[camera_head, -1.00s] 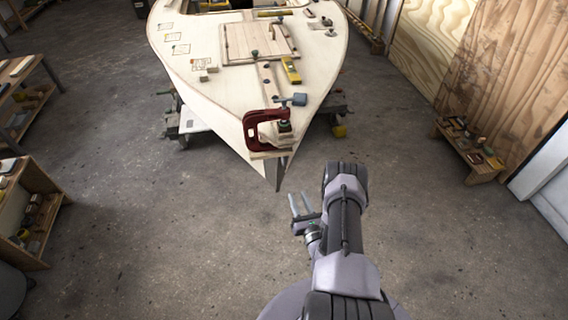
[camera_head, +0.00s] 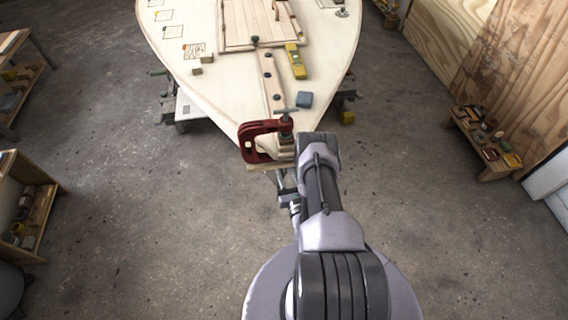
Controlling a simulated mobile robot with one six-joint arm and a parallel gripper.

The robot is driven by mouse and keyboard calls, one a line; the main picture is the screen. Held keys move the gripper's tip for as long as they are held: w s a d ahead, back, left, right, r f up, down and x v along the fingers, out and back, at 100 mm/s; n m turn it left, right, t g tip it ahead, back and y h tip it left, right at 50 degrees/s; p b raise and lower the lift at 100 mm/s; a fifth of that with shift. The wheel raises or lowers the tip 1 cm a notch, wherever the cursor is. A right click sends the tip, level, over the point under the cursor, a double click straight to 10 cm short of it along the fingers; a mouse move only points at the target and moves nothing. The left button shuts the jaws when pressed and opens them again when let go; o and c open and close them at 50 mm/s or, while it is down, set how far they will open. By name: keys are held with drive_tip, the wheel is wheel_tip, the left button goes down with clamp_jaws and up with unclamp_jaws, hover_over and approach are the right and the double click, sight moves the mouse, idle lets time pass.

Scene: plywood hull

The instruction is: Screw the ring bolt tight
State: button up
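I cannot make out the ring bolt in this view. The bow tip of the pale plywood hull (camera_head: 215,88) points toward me. A red clamp (camera_head: 247,142) sits on the bow tip, with its screw handle upright above the deck. My gripper (camera_head: 281,178) is just below and in front of the bow tip, under the clamp. Its fingertips are small and partly hidden by the bow and clamp, so whether they are open, or touch anything, does not show. The stem under the bow is mostly hidden by my arm.
A low bench (camera_head: 484,142) stands at right by plywood sheets. Shelves (camera_head: 30,205) stand at left. The concrete floor between is clear.

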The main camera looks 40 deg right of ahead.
drive_tip(key=shift+a, duration=0.1)
clamp_jaws()
drive_tip(key=shift+m, duration=0.4)
unclamp_jaws()
drive_tip(key=shift+s, duration=0.15)
